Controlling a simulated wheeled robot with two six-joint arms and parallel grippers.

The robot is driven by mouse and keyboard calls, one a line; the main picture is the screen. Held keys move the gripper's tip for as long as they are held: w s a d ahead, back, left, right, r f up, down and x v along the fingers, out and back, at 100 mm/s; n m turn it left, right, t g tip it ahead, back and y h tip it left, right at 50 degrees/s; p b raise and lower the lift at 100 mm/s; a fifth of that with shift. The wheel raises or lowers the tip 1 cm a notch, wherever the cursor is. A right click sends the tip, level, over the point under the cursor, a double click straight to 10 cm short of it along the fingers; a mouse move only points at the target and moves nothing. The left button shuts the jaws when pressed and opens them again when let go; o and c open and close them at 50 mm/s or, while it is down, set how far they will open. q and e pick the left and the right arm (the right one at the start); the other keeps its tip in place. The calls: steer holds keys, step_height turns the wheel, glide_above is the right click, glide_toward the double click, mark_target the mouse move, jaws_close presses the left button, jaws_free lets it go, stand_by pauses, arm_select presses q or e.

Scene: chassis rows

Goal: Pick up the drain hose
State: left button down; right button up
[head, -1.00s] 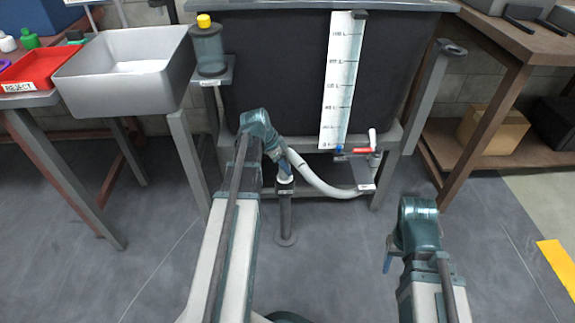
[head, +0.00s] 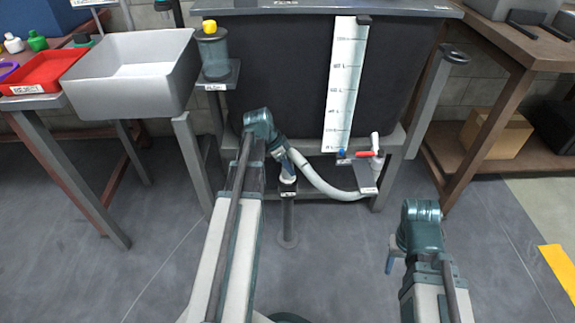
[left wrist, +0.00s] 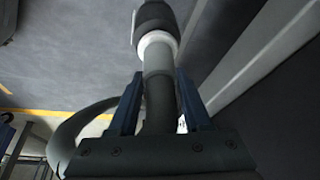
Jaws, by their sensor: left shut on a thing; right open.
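The drain hose (head: 322,184) is a pale grey, curved tube below the dark tank (head: 290,75). Its right end meets the valve (head: 372,158) with a red handle. Its left end is at my left gripper (head: 287,170), above a dark standpipe (head: 288,215) on the floor. In the left wrist view my left gripper (left wrist: 160,95) is shut on the hose (left wrist: 158,62), with a finger on each side of it. A white ring and dark end piece show beyond the fingers. My right gripper (head: 391,258) is open and empty above the floor at the right.
A grey basin (head: 130,72) and a red reject tray (head: 35,71) stand at the left. A scale strip (head: 342,90) is on the tank front. A brown shelf (head: 468,150) with a cardboard box (head: 497,136) is at the right.

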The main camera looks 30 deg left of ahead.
arm_select(q)
step_height(320, 180, up, 17)
steer(key=p, duration=1.6)
steer(key=shift+f, duration=0.1)
steer(key=shift+d, duration=0.1)
